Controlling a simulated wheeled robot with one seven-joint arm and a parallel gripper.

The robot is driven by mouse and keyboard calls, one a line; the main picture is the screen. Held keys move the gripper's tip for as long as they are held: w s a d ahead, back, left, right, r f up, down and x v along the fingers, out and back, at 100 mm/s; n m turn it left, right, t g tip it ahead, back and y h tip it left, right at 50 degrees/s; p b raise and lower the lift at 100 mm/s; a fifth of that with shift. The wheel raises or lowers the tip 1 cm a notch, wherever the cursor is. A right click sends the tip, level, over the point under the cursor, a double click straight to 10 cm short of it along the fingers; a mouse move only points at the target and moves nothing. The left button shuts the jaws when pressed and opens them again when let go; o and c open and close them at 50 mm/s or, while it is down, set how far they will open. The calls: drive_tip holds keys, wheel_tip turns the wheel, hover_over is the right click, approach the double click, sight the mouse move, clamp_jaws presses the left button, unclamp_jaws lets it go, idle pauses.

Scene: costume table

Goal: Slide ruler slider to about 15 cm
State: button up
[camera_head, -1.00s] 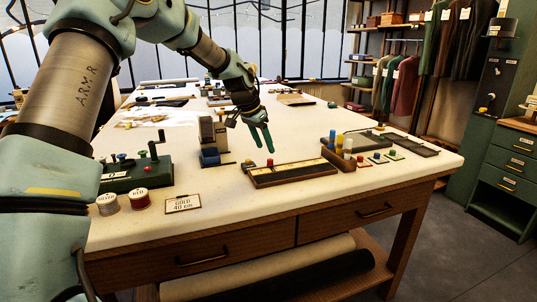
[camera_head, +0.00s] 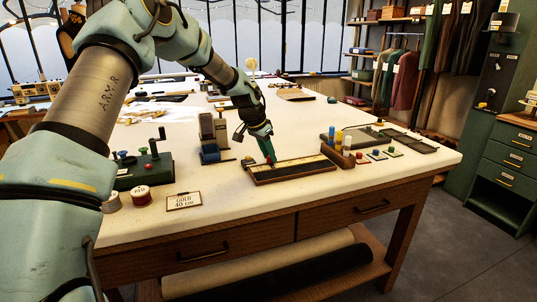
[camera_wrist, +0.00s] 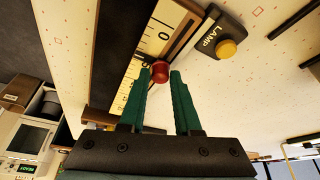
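The ruler (camera_head: 295,170) is a long wooden frame with a pale scale strip, lying near the table's front edge. Its slider has a red knob (camera_wrist: 160,72), near the left end of the ruler in the head view. My gripper (camera_head: 269,160) is down at the ruler's left end. In the wrist view its two green fingers (camera_wrist: 160,85) are apart, with the red knob between or just beyond their tips. A clear gap shows between the fingers; I cannot tell whether either touches the knob.
A lamp switch with a yellow button (camera_wrist: 227,48) sits beside the ruler. A wooden rack of colored spools (camera_head: 338,150) stands past its right end. A green crank device (camera_head: 145,170), spools and a "GOLD 40 cm" card (camera_head: 184,201) are at the left.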

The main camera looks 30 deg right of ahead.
clamp_jaws()
drive_tip(key=shift+d, duration=0.1)
idle(0.9)
